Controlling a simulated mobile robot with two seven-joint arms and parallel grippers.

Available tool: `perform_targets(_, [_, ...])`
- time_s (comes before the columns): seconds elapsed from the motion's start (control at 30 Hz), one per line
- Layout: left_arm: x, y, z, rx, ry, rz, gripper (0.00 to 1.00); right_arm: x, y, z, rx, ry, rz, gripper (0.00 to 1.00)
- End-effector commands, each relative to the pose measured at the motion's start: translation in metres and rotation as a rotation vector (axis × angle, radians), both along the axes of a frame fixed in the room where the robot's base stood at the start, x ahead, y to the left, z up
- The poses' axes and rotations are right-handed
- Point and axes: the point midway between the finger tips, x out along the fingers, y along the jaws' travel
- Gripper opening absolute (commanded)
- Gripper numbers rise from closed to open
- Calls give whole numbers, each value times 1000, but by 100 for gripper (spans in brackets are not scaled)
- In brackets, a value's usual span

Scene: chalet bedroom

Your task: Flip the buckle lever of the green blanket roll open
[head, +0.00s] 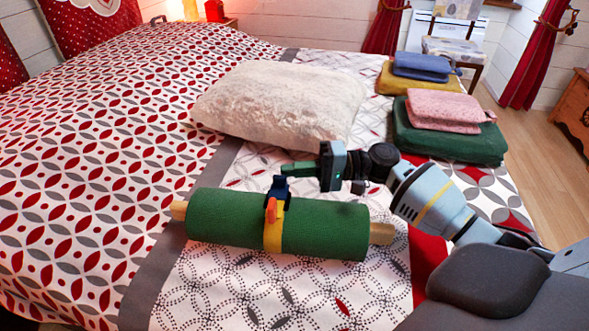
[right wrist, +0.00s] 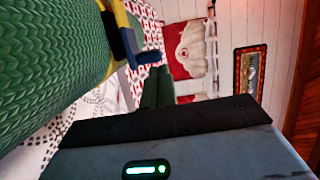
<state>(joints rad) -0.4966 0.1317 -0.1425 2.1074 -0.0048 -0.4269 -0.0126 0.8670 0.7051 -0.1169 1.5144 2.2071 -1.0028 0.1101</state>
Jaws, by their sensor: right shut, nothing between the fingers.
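The green blanket roll (head: 325,230) lies across the bed with a pale wooden rod end showing at each side. A yellow strap (head: 272,239) goes around its middle. A dark blue buckle part (head: 277,187) stands up at the top of the strap, with an orange piece (head: 271,209) just in front. My right gripper (head: 290,170) is shut and empty, just above and behind the blue part; I cannot tell whether they touch. The right wrist view shows the roll (right wrist: 45,70), the blue part (right wrist: 128,45) and my green fingers (right wrist: 158,88) close by. My left gripper is out of view.
A fluffy pale pillow (head: 280,103) lies behind the roll. Folded green (head: 450,144) and pink (head: 443,110) cloths are stacked at the right, with yellow (head: 415,82) and blue (head: 422,66) ones behind. The patterned bed cover left of the roll is clear.

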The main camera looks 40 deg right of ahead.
Motion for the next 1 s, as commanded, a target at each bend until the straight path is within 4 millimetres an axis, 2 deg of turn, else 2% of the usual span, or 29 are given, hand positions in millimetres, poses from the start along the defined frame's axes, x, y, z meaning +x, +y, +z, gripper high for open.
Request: perform_targets(1.0, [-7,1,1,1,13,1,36,-7,7,15,-168,-178,0,0])
